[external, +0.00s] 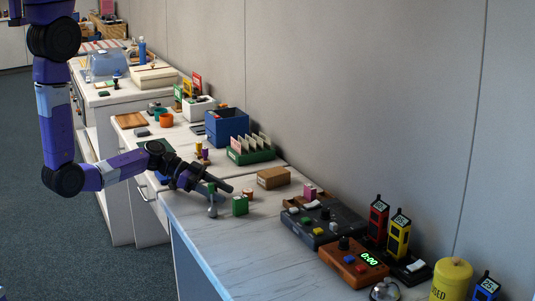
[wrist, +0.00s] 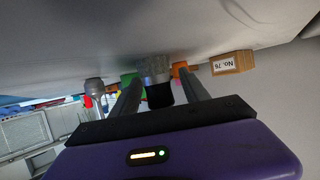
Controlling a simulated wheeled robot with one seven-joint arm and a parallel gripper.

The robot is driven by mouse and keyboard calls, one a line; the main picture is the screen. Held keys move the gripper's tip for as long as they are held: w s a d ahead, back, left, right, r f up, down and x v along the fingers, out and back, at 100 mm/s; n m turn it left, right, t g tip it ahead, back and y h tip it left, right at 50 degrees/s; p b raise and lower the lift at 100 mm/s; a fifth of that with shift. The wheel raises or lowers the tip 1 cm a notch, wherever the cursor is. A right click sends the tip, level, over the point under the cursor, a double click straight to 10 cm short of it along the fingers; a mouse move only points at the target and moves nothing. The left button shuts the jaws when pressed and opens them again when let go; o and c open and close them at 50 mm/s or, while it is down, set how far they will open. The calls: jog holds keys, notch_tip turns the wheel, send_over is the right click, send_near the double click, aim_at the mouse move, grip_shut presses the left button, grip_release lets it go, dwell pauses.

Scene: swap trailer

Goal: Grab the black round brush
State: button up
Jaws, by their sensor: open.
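In the external view my gripper (external: 217,190) is low over the near counter, fingers pointing right. There I cannot make out the brush clearly behind the fingers.
A green block (external: 240,205), an orange piece (external: 248,193) and a grey round-ended item (external: 212,211) stand close to my fingers. A brown box (external: 273,178) is behind them. A dark control panel (external: 325,224) stands right; the counter's front is clear.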

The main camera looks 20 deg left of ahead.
jog(key=shift+d+f, duration=0.1)
grip_shut()
dwell(0.3)
